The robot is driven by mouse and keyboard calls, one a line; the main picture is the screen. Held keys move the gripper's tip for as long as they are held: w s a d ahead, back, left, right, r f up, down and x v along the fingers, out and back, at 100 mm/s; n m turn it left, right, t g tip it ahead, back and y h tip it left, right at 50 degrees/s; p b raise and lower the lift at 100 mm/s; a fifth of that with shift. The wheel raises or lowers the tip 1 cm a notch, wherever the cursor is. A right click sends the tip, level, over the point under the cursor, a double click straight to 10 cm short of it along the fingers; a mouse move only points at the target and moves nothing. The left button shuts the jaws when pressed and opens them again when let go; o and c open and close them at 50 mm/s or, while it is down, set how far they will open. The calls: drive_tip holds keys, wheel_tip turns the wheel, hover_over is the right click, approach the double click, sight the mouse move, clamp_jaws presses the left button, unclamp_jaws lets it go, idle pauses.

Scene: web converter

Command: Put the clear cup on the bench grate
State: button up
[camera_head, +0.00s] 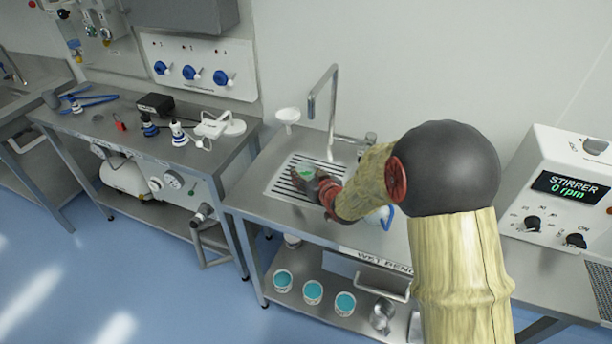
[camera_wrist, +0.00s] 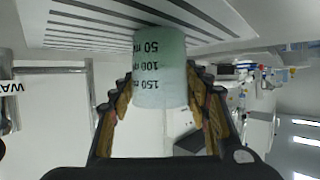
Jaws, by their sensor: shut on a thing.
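The clear cup (camera_wrist: 160,75) fills the middle of the wrist view, pale green and see-through, with printed marks 50, 100 and 150. My gripper (camera_wrist: 160,100) is shut on it, one ridged finger on each side. The cup's far end is over the slotted bench grate (camera_wrist: 85,28); I cannot tell whether it touches. In the head view the grate (camera_head: 283,187) is set in the wet bench, under a tall tap. My gripper (camera_head: 326,188) reaches over its right part, and a small part of the cup (camera_head: 306,172) shows beside the fingers.
The metal tap (camera_head: 330,105) rises behind the grate, with a white funnel-like piece (camera_head: 287,116) to its left. A blue and white item (camera_head: 380,216) is partly behind my arm. Several teal-topped tubs (camera_head: 312,292) stand on the lower shelf. A stirrer unit (camera_head: 560,190) is at right.

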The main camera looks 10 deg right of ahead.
drive_tip(key=shift+f, duration=0.1)
drive_tip(key=o, duration=1.3)
drive_tip(key=shift+o, duration=0.4)
